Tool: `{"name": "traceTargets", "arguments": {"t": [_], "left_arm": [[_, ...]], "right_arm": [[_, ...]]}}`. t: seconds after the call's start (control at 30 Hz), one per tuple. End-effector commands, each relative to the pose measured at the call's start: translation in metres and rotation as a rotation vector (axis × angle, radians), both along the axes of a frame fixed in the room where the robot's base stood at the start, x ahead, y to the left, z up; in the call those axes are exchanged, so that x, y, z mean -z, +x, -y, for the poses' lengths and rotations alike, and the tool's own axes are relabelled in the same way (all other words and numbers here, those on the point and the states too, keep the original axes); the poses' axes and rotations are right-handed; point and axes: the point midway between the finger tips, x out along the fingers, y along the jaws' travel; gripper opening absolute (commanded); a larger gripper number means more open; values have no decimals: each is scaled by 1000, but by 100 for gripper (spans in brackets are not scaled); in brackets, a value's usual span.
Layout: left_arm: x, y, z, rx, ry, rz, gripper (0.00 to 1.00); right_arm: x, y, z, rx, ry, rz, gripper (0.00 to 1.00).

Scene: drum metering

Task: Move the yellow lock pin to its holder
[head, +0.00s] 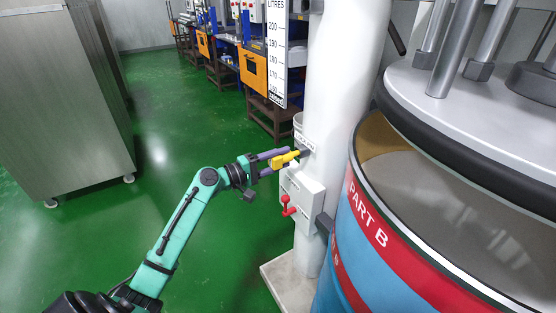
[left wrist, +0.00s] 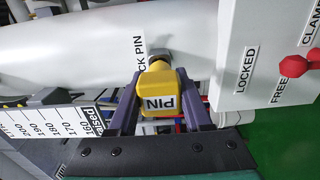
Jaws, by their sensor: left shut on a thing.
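The yellow lock pin (head: 284,161) is between the fingers of my left gripper (head: 276,159), beside the white column (head: 339,90). In the left wrist view the pin's yellow head (left wrist: 159,80) reads PIN, and the purple fingers of my left gripper (left wrist: 160,105) are shut on it from both sides. The pin's far end points at a small grey round fitting (left wrist: 158,56) on the column, next to a label ending in CK PIN. I cannot tell whether the pin is in the fitting or just in front of it. My right gripper is not in view.
A white box (head: 303,198) with a red lever (head: 288,206) is on the column below the pin; its labels read LOCKED, FREE and CLAMP. A LITRES scale (head: 276,50) hangs above. A blue and red PART B drum (head: 400,255) stands right. Green floor is open at left.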

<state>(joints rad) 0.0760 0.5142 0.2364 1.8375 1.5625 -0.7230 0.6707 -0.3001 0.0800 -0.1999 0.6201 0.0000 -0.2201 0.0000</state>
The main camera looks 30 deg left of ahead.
Motion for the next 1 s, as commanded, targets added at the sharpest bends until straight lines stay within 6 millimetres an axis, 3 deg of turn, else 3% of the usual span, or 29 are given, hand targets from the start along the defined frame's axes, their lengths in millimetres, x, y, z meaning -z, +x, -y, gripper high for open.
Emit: {"name": "traceTargets", "arguments": {"t": [0.87, 0.9, 1.0], "left_arm": [[-1, 19, 11, 0, -1, 1, 0], [0, 20, 12, -1, -1, 1, 53], [0, 19, 11, -1, -1, 1, 84]], "right_arm": [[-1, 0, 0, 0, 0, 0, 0], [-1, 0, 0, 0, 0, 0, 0], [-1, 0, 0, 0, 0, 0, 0]]}}
